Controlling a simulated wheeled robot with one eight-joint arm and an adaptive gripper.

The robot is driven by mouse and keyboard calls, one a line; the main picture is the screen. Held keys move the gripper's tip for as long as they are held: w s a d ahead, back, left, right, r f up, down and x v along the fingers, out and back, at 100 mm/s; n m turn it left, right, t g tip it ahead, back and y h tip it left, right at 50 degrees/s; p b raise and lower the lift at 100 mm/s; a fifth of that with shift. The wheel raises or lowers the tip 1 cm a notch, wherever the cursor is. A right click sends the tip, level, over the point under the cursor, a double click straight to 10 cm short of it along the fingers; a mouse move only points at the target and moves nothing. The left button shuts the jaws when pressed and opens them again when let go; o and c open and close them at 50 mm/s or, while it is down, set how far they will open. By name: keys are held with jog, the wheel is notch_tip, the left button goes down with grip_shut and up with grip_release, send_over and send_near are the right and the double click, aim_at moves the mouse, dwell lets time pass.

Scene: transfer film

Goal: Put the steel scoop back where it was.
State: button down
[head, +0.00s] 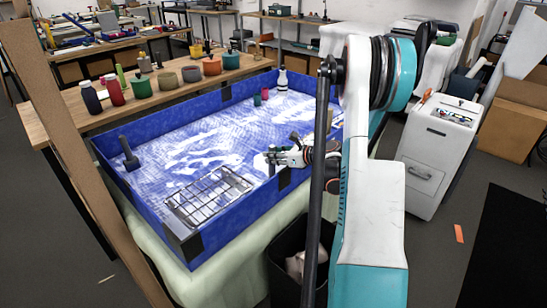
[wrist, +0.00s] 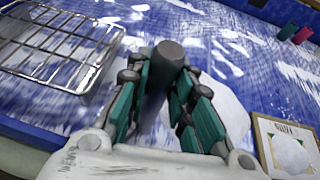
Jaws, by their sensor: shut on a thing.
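My gripper (wrist: 165,85) is shut on a dark grey round-ended rod (wrist: 168,58), which looks like the handle of the steel scoop. Its lower part is hidden between the teal finger pads, and I cannot make out a bowl. In the head view my gripper (head: 272,157) is over the near right part of the blue-walled tray (head: 190,247), close to its near wall. The held thing is too small there to tell its shape.
A wire rack (head: 208,196) lies in the tray's near left part. A dark handled tool (head: 129,153) stands at its left end. A white bottle-like piece (head: 282,79) and small red and green pieces stand farther back. A framed card (wrist: 286,148) lies right of my gripper.

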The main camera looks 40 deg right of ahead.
jog(key=shift+f, duration=0.15)
jog(key=c, duration=1.4)
grip_release()
jog(key=shift+r, duration=0.2)
jog(key=p+v, duration=0.3)
jog(key=v, duration=0.9)
jog(key=shift+r, duration=0.1)
